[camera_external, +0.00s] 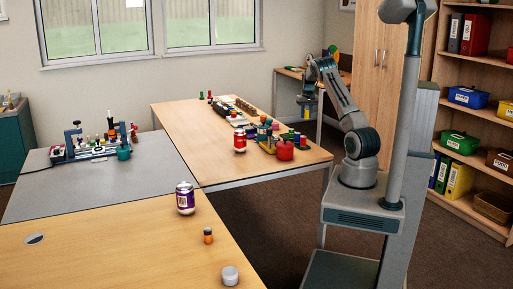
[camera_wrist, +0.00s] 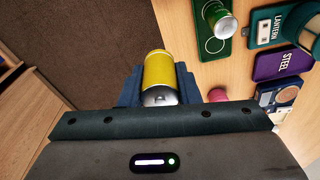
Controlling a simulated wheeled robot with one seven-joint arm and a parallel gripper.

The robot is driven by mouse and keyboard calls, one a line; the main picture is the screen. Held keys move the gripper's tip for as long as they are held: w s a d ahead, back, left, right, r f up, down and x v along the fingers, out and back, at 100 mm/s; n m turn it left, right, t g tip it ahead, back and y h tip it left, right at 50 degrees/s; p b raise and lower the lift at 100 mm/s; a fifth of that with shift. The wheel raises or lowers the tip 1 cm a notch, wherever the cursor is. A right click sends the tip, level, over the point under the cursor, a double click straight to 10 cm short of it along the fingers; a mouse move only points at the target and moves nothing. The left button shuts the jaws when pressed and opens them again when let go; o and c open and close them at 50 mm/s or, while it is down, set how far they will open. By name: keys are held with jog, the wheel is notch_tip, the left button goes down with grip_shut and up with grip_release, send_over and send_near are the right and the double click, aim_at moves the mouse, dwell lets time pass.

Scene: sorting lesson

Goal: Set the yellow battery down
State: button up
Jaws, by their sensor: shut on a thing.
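The yellow battery (camera_wrist: 160,72) is in the wrist view, with its metal end toward the camera. My gripper (camera_wrist: 159,86) is shut on it, with a dark blue finger on either side. In the external view my gripper (camera_external: 308,98) is raised beyond the right end of the middle table, and a small yellow patch, likely the battery (camera_external: 307,113), shows beneath it. In the wrist view the battery is in front of the floor and the edge of a wooden tabletop (camera_wrist: 184,17); its height above them is hard to tell.
A pink round thing (camera_wrist: 217,95) is close by the right finger. A desk (camera_external: 290,73) stands at the back wall.

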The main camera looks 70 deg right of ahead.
jog(key=shift+s+d+r, duration=0.1)
jog(key=shift+s+r, duration=0.25)
jog(key=shift+s, duration=0.15)
jog(key=shift+r, duration=0.25)
notch_tip(320, 180, up, 4)
jog(key=shift+r, duration=0.1)
jog(key=shift+w+a+r, duration=0.15)
jog(key=shift+w+a, duration=0.15)
jog(key=shift+w, duration=0.25)
jog(key=w+a+n, duration=0.7)
jog(key=w+a, duration=2.3)
jog(key=a, duration=0.2)
jog(key=w+a+n+y, duration=0.1)
jog(key=w+a, duration=0.1)
jog(key=a, duration=0.7)
jog(key=w+a+n, duration=0.2)
jog(key=w+a, duration=0.1)
jog(key=a, duration=0.6)
jog(key=n+y, duration=0.1)
jog(key=n, duration=0.7)
send_over(176, 234)
jog(key=f, duration=1)
jog(key=shift+s+d+f+b, duration=0.15)
jog(key=shift+d+b, duration=0.15)
jog(key=shift+b, duration=0.1)
jog(key=shift+f, duration=2.95)
